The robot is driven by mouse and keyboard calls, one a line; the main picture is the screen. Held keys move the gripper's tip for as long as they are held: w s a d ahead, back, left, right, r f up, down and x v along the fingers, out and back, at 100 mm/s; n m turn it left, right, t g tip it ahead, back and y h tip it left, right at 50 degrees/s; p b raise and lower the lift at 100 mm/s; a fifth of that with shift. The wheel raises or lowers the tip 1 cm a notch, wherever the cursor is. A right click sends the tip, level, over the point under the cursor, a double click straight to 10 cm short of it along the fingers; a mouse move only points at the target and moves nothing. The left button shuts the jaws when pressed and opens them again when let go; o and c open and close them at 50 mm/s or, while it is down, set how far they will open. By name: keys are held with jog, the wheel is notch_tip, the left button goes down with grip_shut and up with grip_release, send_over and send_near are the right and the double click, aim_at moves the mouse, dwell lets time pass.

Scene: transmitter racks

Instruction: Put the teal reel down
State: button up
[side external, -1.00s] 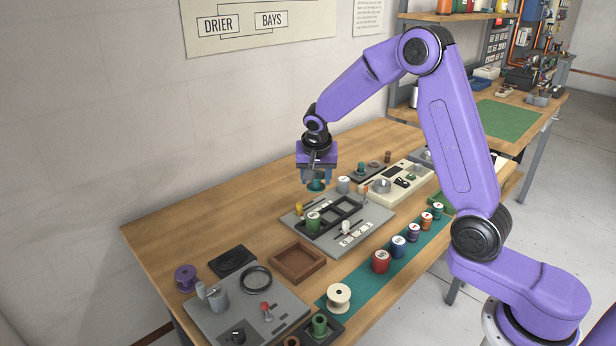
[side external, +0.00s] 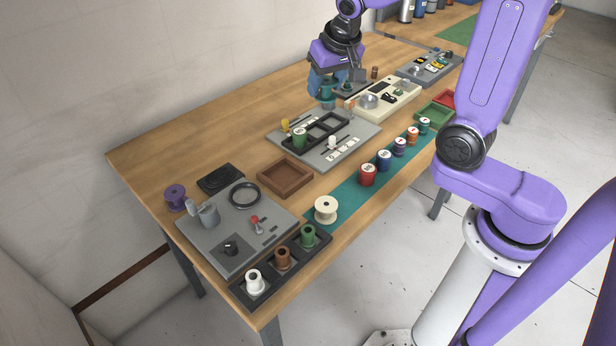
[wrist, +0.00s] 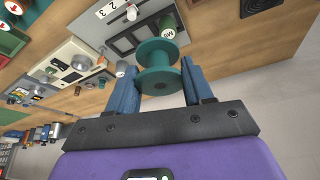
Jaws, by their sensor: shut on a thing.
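The teal reel (side external: 327,91) is held upright above the back of the workbench, near the back corner of the grey panel (side external: 352,143). In the wrist view the teal reel (wrist: 158,65) sits between the two blue fingers, its wide flanges showing above and below its narrow core. My gripper (side external: 326,88) is shut on it, and its fingers also show in the wrist view (wrist: 162,82). I cannot tell the gap between the reel's underside and what lies below it.
The grey panel carries a black slotted rack with a green reel (side external: 300,138) and small levers. A cream panel (side external: 395,97) stands to its right. Several reels line the teal strip (side external: 345,204) in front. A brown tray (side external: 285,191) is left; bare wood lies behind.

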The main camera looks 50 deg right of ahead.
jog(key=s+a+f+m, duration=0.15)
jog(key=s+a, duration=0.25)
jog(key=a, duration=0.4)
jog(key=s+a+f+n, duration=0.15)
jog(key=s+a, duration=0.25)
jog(key=a, duration=0.4)
jog(key=shift+m, duration=0.6)
jog(key=w+a+f, duration=0.1)
jog(key=w+f, duration=0.2)
jog(key=w, duration=0.1)
jog(key=w+a+f, duration=0.2)
jog(key=w+f, duration=0.1)
jog(key=w, duration=0.1)
jog(key=w+a+f, duration=0.2)
jog(key=w+f, duration=0.1)
jog(key=w, duration=0.1)
jog(key=shift+a+f, duration=0.15)
jog(key=shift+f, duration=0.25)
jog(key=shift+w+f, duration=0.2)
jog(key=shift+f, duration=0.05)
jog(key=shift+a+f, duration=0.1)
jog(key=shift+f, duration=1.45)
jog(key=shift+f, duration=0.6)
jog(key=o, duration=1.1)
jog(key=shift+w+r, duration=0.1)
jog(key=shift+r, duration=0.05)
